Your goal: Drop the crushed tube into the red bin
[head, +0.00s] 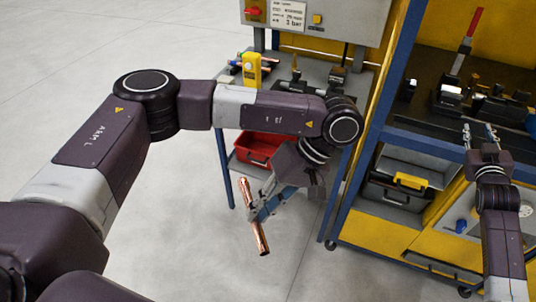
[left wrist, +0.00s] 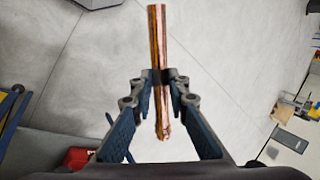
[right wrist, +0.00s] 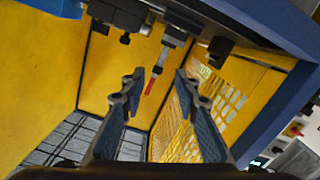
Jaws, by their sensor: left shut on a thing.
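The copper tube (head: 254,217) is held by my left gripper (head: 254,214), in front of the blue-framed bench and above the floor. In the left wrist view the tube (left wrist: 157,40) passes between the closed fingertips (left wrist: 161,78), and its lower end looks crumpled. The red bin (head: 259,147) sits on the bench's lower shelf, behind and above the tube in the head view, partly covered by my left arm. A corner of red, probably the bin (left wrist: 79,157), shows at lower left in the left wrist view. My right gripper (head: 480,134) is open and empty before the machine; its fingers (right wrist: 157,84) are spread.
The bench (head: 228,170) has blue legs and a top with a yellow device (head: 251,69) and copper pieces. A yellow and blue machine frame (head: 395,80) stands at right, with a dark toolbox (head: 395,195) inside. The floor (head: 180,230) at left is clear.

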